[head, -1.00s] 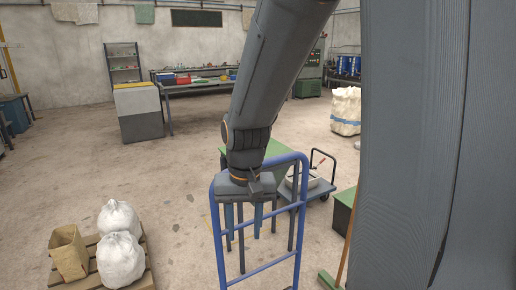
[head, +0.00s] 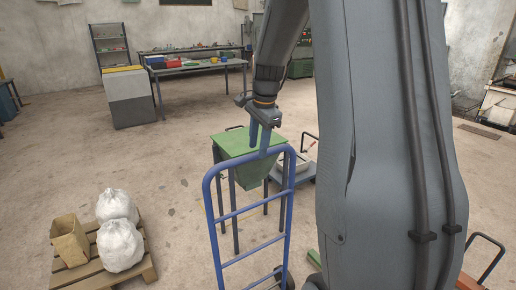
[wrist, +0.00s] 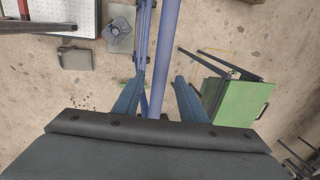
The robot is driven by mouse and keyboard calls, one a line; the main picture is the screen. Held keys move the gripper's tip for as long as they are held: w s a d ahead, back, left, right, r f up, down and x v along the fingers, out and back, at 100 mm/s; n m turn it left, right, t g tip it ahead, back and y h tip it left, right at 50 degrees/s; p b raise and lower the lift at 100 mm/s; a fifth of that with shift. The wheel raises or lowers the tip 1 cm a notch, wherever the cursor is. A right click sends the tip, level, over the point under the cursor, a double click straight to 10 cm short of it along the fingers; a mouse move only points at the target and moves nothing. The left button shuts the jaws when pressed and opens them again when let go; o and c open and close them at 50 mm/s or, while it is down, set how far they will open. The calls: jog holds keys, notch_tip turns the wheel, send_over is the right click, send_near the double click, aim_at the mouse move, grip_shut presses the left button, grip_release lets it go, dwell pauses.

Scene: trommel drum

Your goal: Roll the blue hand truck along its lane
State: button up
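The blue hand truck (head: 287,205) stands upright in the lower middle of the head view, with rungs between its side rails and a dark wheel low on the right. My gripper (head: 260,138) is at its curved top bar, fingers pointing down. In the wrist view a blue bar of the truck (wrist: 164,45) runs between the two blue fingers of my gripper (wrist: 160,85). The fingers are spread, with a gap beside the bar, so they look open around it rather than closed on it. Their exact depth on the bar is hard to tell.
A green hopper-like stand (head: 232,143) and a low cart (head: 308,168) are just behind the truck. A pallet (head: 136,274) with white sacks (head: 120,245) and a brown bag (head: 68,240) lies at lower left. Open concrete floor (head: 165,180) is between.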

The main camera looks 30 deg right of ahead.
jog(key=shift+w+f, duration=0.25)
jog(key=shift+f, duration=0.8)
grip_shut()
jog(key=shift+w+a, duration=0.1)
